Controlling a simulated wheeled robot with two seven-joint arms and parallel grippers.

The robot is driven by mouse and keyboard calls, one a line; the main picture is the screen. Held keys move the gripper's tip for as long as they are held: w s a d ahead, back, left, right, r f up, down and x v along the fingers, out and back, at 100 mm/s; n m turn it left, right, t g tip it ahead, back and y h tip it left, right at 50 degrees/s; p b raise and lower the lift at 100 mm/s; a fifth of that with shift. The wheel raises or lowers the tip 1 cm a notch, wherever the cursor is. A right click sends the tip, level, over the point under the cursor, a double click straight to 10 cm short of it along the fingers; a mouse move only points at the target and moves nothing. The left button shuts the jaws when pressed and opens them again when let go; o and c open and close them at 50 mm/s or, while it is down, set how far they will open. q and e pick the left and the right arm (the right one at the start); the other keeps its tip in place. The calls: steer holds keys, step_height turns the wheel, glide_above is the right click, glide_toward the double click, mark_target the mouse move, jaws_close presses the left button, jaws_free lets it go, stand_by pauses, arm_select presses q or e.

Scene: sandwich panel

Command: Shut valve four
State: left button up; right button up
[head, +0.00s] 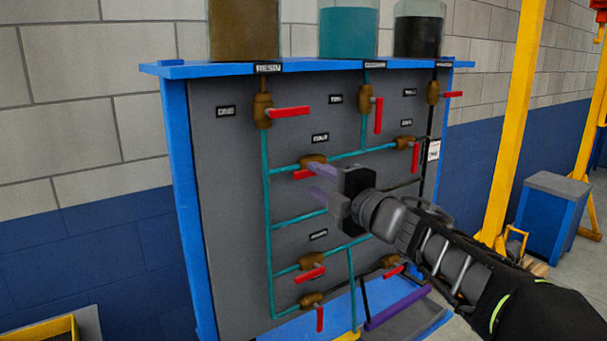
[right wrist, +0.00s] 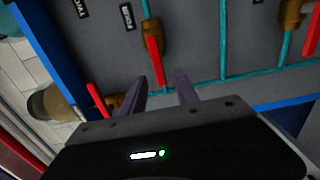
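Valve four (head: 313,161) is a brown body on the teal pipe in the upper middle of the grey panel, below a small label (head: 320,138) that seems to read FOUR. Its red handle (head: 304,175) lies roughly along the pipe, partly hidden by a finger in the head view. My right gripper (head: 316,183) is open in front of it, with purple fingers pointing at the panel. In the right wrist view the red handle (right wrist: 154,60) reaches down toward the gap between the open fingertips (right wrist: 161,76); contact cannot be told. My left gripper is not in view.
Several other red-handled valves surround it, including one above left (head: 263,108), one to the right (head: 405,142) and one below (head: 313,261). Tanks of brown (head: 243,30), teal (head: 348,32) and black liquid stand on the blue top shelf (head: 305,66). A yellow post (head: 512,120) stands at right.

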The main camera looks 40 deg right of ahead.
mark_target(306, 175)
steer(key=w, duration=0.5)
steer(key=shift+w+d, duration=0.1)
jaws_close()
stand_by(1.3)
